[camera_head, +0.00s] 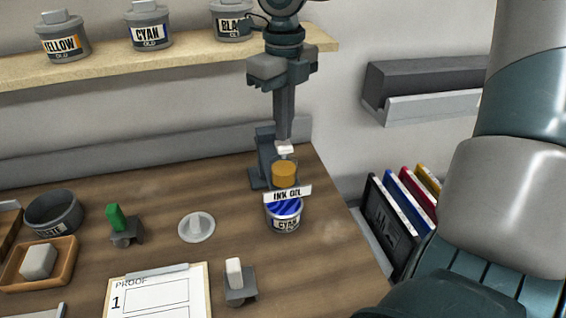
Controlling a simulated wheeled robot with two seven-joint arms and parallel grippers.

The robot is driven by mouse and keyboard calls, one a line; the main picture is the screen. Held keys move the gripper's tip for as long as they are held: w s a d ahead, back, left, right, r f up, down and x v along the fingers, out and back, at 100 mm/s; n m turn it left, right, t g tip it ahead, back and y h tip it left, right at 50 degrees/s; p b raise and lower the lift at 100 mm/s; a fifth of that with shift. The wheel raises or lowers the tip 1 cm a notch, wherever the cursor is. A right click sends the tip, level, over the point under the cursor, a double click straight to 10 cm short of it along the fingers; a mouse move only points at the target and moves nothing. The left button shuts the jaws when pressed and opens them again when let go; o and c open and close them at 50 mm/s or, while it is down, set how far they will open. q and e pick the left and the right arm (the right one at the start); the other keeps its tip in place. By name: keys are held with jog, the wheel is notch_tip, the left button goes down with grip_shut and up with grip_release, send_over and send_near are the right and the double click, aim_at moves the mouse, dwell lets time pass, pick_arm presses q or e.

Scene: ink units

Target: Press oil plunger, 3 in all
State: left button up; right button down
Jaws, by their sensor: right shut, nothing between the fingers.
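The ink oil dispenser has an amber reservoir (285,174), a label reading INK OIL (288,194) and a dark stand (263,158) at the back right of the table. Its white plunger (285,149) is on top. A cyan tin (285,219) with blue ink showing stands below and in front of the label. My right gripper (283,136) points down with its fingers shut and empty. Its tips are right at the plunger's top; I cannot tell whether they touch it. My left gripper is not in view.
A shelf (180,58) above holds yellow (62,37), cyan (150,26) and black tins. On the wooden table are a proof clipboard (160,292), a green-handled tool (117,220), a white-handled tool (235,278) and a white knobbed disc (197,228). Coloured panels (408,205) stand at right.

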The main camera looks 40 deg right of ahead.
jog(key=shift+r+p, duration=0.9)
jog(key=shift+r, duration=2)
jog(key=shift+f, duration=0.1)
